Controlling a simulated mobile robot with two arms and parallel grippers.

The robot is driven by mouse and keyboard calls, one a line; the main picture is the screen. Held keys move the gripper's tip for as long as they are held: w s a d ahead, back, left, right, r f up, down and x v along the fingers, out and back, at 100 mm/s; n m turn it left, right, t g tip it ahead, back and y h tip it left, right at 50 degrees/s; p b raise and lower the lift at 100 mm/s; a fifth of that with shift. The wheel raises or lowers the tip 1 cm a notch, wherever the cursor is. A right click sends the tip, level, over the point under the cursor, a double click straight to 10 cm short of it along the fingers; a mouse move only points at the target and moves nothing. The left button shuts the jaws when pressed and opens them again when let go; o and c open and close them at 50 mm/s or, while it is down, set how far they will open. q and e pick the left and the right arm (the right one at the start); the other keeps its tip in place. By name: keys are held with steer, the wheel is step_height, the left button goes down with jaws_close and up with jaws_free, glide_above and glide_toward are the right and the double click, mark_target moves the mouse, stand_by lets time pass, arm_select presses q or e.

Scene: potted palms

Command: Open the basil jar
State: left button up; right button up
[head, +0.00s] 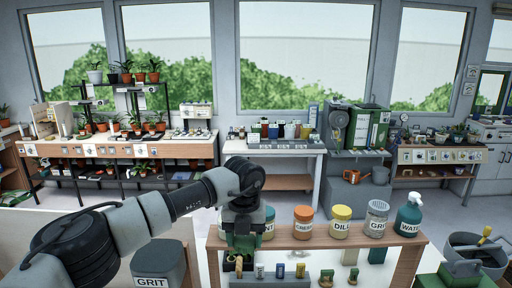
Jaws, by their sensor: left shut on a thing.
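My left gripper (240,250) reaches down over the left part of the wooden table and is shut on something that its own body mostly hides. No jar with a readable basil label shows; the spot under and behind the gripper is covered. Right beside it stands a jar with a teal lid (268,226), its label partly hidden and ending in "NT". Further right are an orange-lidded jar (303,225) and a yellow-lidded jar (340,224), both upright and closed. My right gripper is not in view.
A grey-topped grit shaker (376,220) and a teal water spray bottle (409,218) stand at the table's right. Small labelled items (280,271) stand along the front. A grey grit bin (153,270) is at left, a grey bucket (480,255) at right.

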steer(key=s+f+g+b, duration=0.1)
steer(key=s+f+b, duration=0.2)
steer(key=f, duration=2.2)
arm_select(q)
steer(key=s+a+f+m+b, duration=0.1)
steer(key=s+a+f+m, duration=0.5)
steer(key=m, duration=1.1)
steer(key=s+a+f+m+b, duration=0.2)
steer(key=s+a+f+m, duration=0.5)
steer(key=m, duration=1.1)
steer(key=s+a, duration=0.2)
steer(key=a, duration=0.1)
steer(key=shift+s+a+f, duration=0.15)
steer(key=shift+a+f, duration=0.05)
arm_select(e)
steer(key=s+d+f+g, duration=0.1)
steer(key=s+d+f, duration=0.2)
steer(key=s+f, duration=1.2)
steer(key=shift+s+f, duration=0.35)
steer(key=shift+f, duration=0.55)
